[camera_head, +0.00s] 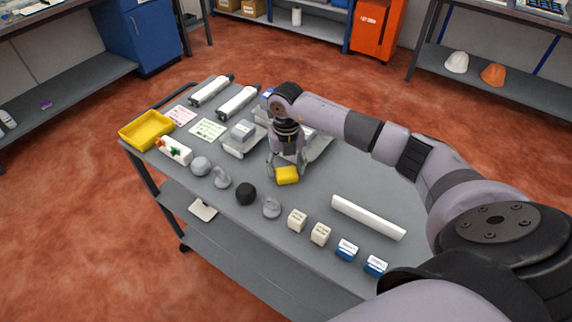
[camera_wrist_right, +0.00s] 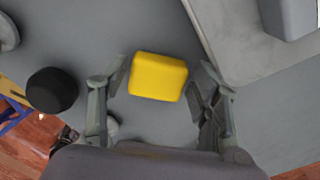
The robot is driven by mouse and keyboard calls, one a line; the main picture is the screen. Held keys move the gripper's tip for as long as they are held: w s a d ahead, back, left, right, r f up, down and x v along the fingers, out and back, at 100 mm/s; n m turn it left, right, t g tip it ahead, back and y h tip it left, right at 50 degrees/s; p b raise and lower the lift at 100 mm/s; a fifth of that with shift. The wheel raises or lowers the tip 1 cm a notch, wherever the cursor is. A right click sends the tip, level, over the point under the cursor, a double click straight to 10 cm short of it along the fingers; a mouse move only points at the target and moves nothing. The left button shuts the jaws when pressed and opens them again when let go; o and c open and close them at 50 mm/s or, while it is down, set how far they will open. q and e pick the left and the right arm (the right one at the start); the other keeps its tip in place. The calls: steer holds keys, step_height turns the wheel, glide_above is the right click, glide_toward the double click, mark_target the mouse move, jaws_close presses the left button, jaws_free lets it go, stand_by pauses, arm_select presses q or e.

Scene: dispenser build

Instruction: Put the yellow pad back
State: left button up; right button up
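The yellow pad (camera_head: 287,175) is a small block on the grey cart top, near its middle. It also shows in the right wrist view (camera_wrist_right: 158,76), between the two fingers and apart from both. My right gripper (camera_head: 286,166) points down over the pad with its fingers spread. In the right wrist view the right gripper (camera_wrist_right: 162,84) is open and empty, with a narrow gap on each side of the pad. I cannot tell the exact height of the fingertips above the cart top. My left gripper is not in view.
A yellow tray (camera_head: 146,131) stands at the cart's left corner. A black knob (camera_head: 245,194) and grey pieces lie left of the pad, and a white bar (camera_head: 367,217) lies to the right. A grey plate (camera_wrist_right: 235,40) is close to the pad. Small blocks line the front edge.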

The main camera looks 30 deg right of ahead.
mark_target(286, 169)
steer(key=shift+r, duration=0.1)
steer(key=shift+r, duration=0.2)
step_height(286, 169, up, 12)
steer(key=b, duration=0.3)
steer(key=shift+f, duration=0.15)
